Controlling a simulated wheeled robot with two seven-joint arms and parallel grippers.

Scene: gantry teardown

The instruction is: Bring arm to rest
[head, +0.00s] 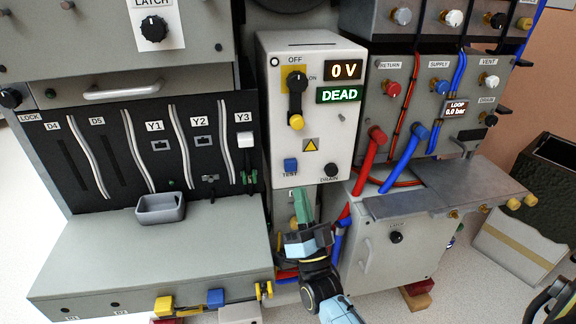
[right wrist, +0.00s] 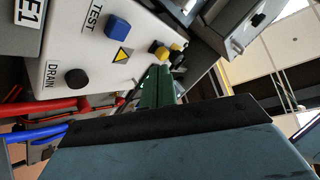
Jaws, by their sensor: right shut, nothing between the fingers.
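My right gripper (head: 303,207) is in the lower middle of the head view, its green fingers pointing up. It is shut and empty, in front of the lower part of the white control box (head: 330,110). In the right wrist view, the green fingers (right wrist: 158,86) are together beside the box face, near its blue TEST button (right wrist: 118,27). I cannot tell whether they touch the box. My left gripper is not in view.
Red hoses (head: 371,150) and blue hoses (head: 405,160) run just right of my gripper. A grey shelf (head: 450,190) juts out at right. A grey bench (head: 150,255) with a small tray (head: 160,208) lies at left. A dark open bin (head: 545,190) stands far right.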

